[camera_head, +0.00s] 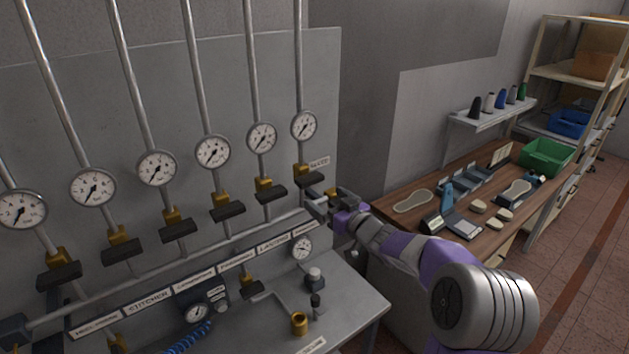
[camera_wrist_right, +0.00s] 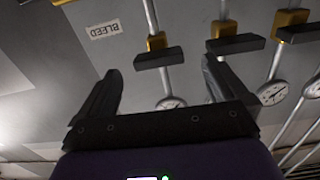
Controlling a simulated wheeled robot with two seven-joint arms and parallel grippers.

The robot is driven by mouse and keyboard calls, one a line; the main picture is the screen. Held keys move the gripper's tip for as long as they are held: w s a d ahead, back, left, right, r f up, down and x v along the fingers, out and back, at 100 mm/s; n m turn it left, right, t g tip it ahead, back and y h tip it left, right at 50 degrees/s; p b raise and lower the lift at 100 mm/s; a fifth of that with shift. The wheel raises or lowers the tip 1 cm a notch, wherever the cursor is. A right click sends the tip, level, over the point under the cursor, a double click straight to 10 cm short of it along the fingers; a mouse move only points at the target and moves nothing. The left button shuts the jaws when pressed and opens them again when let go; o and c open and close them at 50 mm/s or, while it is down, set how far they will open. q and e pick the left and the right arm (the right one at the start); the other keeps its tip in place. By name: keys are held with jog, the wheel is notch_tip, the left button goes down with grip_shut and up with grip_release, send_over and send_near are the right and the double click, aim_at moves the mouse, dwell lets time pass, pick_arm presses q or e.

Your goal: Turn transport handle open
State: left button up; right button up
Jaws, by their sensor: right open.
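A row of brass valves with dark bar handles sits on vertical pipes along the grey panel, each bar lying across its pipe. Small name plates (camera_head: 149,305) run below them; I cannot read one as transport for sure. The rightmost handle (camera_head: 311,182) is close to my right gripper (camera_head: 320,202), up and left of it. In the right wrist view my right gripper (camera_wrist_right: 160,75) is open and empty. A dark handle (camera_wrist_right: 159,58) on a brass valve (camera_wrist_right: 156,42) shows between and beyond its fingers, apart from them. My left gripper is out of view.
Round gauges (camera_head: 212,151) sit above the valves. A BLEED plate (camera_wrist_right: 104,30) is on the panel. A grey bench top (camera_head: 340,310) with knobs and a brass fitting (camera_head: 299,323) juts out below. A wooden table (camera_head: 385,208) with shoe parts stands to the right.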

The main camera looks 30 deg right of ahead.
aim_at(313, 181)
jog(key=w, duration=0.2)
jog(key=w+r+p, duration=0.1)
jog(key=w, duration=0.2)
jog(key=w+r, duration=0.1)
jog(key=w, duration=0.1)
jog(key=shift+w+p, duration=0.15)
jog(key=shift+p, duration=0.15)
jog(key=shift+c, duration=0.3)
jog(key=c, duration=0.8)
